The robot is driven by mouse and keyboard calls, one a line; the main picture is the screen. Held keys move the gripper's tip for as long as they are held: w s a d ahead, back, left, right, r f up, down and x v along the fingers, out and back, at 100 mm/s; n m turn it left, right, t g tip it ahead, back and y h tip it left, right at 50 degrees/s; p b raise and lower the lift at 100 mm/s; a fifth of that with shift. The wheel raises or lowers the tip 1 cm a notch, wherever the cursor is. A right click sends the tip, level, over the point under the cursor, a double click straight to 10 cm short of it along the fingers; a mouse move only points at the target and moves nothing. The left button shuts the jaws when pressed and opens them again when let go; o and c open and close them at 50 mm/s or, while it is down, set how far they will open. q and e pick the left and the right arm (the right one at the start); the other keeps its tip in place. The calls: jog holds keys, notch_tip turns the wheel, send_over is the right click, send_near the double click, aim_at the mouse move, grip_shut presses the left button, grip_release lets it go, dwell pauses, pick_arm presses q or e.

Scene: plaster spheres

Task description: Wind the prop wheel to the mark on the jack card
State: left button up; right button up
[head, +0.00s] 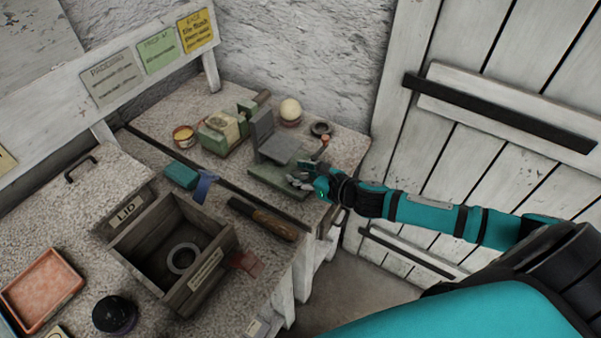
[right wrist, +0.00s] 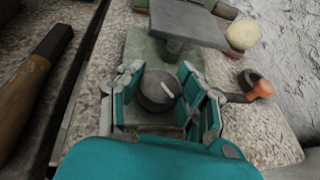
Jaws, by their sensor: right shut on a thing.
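My right gripper (head: 303,176) is at the front of the small jack, which has a green base (head: 268,181) and a grey plate (head: 279,149). In the right wrist view my gripper (right wrist: 162,100) has its fingers on both sides of a dark round wheel (right wrist: 158,88) and is shut on it. A pale stripe on the wheel's top points up and slightly left. The grey plate (right wrist: 188,20) stands just beyond the wheel. The yellow jack card (head: 196,32) is on the rail at the back; its small writing is not readable. My left gripper is not in view.
A pale ball (head: 291,110) and a dark ring (head: 320,129) are behind the jack. An orange knob (right wrist: 262,89) is right of my gripper. A wooden-handled tool (head: 265,220) and open box (head: 162,249) lie left. A white door (head: 500,150) stands right.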

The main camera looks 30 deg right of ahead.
jog(key=m+h+p, duration=0.1)
jog(key=m+h, duration=0.1)
jog(key=m+h+p, duration=0.1)
jog(key=m+h, duration=0.1)
jog(key=h, duration=0.1)
jog(key=shift+a+r+m+t, duration=0.1)
jog(key=shift+r+m+t, duration=0.1)
jog(key=shift+m+t, duration=0.1)
jog(key=m+g+h+p, duration=0.1)
jog(key=m+h+p, duration=0.2)
jog(key=m+h, duration=0.1)
jog(key=shift+m+h, duration=0.3)
jog(key=shift+h, duration=0.3)
jog(key=m+g+h+p, duration=0.1)
jog(key=m+g+h, duration=0.1)
jog(key=m+h, duration=0.1)
jog(key=shift+f+p, duration=0.1)
jog(key=shift+p, duration=0.25)
jog(key=shift+m+g+h, duration=1.3)
jog(key=shift+m+g, duration=0.1)
jog(key=shift+m, duration=0.1)
jog(key=o, duration=1.2)
jog(key=shift+d+f, duration=0.1)
jog(key=shift+d, duration=0.1)
